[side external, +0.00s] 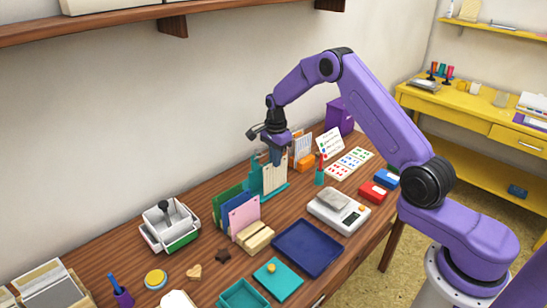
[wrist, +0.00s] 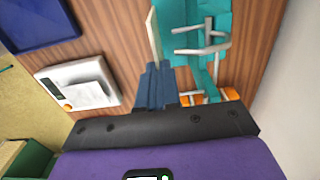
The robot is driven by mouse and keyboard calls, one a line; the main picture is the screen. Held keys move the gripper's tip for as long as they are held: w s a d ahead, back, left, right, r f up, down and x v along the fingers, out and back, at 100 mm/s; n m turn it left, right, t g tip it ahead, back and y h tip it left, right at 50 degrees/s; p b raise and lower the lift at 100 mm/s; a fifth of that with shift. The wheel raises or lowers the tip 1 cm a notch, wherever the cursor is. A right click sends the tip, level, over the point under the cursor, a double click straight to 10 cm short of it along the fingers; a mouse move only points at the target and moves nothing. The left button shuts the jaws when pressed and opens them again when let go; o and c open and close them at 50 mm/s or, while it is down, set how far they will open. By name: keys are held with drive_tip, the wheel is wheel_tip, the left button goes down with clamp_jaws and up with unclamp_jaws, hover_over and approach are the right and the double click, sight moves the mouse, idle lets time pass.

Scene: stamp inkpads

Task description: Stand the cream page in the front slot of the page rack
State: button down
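The teal page rack (side external: 255,175) stands on the wooden desk near the wall. The cream page (side external: 271,179) stands roughly upright at the rack's front side, below my gripper (side external: 276,157). In the wrist view my gripper's blue fingers (wrist: 155,86) are close together at the near end of the page (wrist: 153,38), which shows nearly edge-on. They appear shut on its top edge. The rack (wrist: 192,14) and its grey bars (wrist: 203,42) lie just right of the page there. I cannot tell whether the page's lower edge is inside the front slot.
Green, blue and pink cards (side external: 243,216) stand in a wooden holder (side external: 255,238) left of the rack. A teal cup (side external: 320,176) with a red item and a white scale (side external: 338,212) stand to the right. A navy tray (side external: 307,246) lies in front.

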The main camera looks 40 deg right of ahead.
drive_tip(key=shift+s, duration=0.3)
drive_tip(key=shift+r, duration=2.6)
